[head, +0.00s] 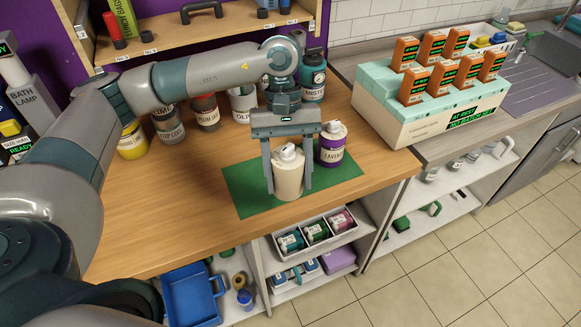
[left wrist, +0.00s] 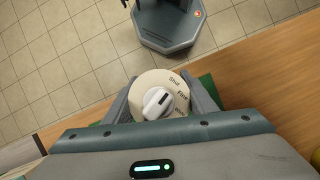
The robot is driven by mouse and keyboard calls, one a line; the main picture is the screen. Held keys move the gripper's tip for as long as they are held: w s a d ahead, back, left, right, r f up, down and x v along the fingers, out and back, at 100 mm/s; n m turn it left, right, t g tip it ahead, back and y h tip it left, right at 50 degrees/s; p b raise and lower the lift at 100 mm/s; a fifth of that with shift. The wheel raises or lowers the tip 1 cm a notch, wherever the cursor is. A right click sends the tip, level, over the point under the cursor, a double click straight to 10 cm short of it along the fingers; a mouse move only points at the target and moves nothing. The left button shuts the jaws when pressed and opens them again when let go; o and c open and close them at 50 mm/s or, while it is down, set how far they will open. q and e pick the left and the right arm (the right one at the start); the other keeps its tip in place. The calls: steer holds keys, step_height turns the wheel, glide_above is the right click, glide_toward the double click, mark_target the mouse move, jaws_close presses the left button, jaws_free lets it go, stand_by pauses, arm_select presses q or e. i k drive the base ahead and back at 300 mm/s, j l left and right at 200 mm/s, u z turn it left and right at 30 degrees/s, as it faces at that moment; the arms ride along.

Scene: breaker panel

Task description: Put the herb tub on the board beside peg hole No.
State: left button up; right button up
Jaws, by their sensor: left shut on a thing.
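My left gripper (head: 288,188) is shut on a cream tub (head: 289,177) with a white knob on its lid. The tub is upright over the green mat (head: 239,184); I cannot tell whether it touches it. In the left wrist view the tub's lid (left wrist: 174,83) sits between both fingers, with small words around the knob. No herb name is readable on this tub. A purple tub labelled LAVENDER (head: 331,147) stands just right of the gripper on the mat. A wooden shelf board (head: 229,36) at the back has small number labels along its front edge. My right gripper is out of view.
Several labelled jars, including a yellow one (head: 131,142) and a teal one (head: 313,78), stand behind my arm. A mint-coloured rack (head: 398,116) with orange boxes is at right. Open shelves with a blue bin (head: 192,298) lie below. The counter front left is clear.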

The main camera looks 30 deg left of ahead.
mark_target(165, 25)
steer(key=i+l+u, duration=0.4)
steer(key=l+u, duration=0.15)
steer(key=i+l+u, duration=0.25)
steer(key=l, duration=0.2)
steer(key=l+u, duration=0.25)
steer(key=l, duration=0.1)
